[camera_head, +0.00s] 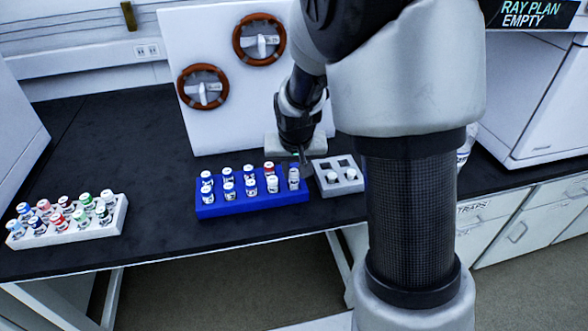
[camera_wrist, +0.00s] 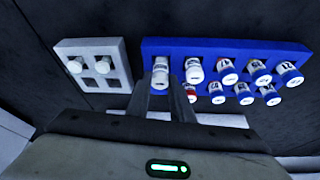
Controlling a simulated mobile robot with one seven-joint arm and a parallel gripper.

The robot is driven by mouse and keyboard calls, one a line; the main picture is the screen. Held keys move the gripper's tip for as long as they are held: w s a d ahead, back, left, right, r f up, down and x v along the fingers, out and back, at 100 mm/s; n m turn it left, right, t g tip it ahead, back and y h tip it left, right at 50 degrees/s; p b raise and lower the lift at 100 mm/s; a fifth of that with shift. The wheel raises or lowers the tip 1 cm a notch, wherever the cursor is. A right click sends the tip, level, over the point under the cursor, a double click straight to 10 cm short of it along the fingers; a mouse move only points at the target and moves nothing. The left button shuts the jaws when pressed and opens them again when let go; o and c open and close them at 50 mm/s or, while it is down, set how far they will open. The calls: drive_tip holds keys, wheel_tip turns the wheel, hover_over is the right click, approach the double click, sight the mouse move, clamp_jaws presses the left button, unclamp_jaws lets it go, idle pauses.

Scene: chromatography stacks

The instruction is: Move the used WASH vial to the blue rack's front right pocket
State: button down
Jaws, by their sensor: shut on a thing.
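The blue rack (camera_head: 255,207) stands on the black bench with two rows of vials; it fills the upper right of the wrist view (camera_wrist: 225,45). My gripper (camera_head: 300,160) points down at the rack's right end. It is shut on a white-capped vial (camera_head: 294,179), upright at the front right pocket. In the wrist view this vial (camera_wrist: 160,72) shows between my fingertips (camera_wrist: 161,92). I cannot tell if it is seated or slightly raised, and its label is unreadable. My fingers hide the back right pocket.
A grey block (camera_head: 345,187) right of the rack has several pockets; its front two hold white-capped items. A white rack (camera_head: 75,230) of coloured-cap vials stands at the left. A white panel with two round dials (camera_head: 203,87) rises behind. Bench between the racks is clear.

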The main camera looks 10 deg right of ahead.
drive_tip(key=shift+f, duration=0.1)
drive_tip(key=shift+f+b, duration=0.4)
drive_tip(key=c, duration=1.1)
unclamp_jaws()
drive_tip(key=shift+r, duration=0.15)
drive_tip(key=shift+r+p, duration=2.7)
drive_tip(key=shift+r, duration=0.75)
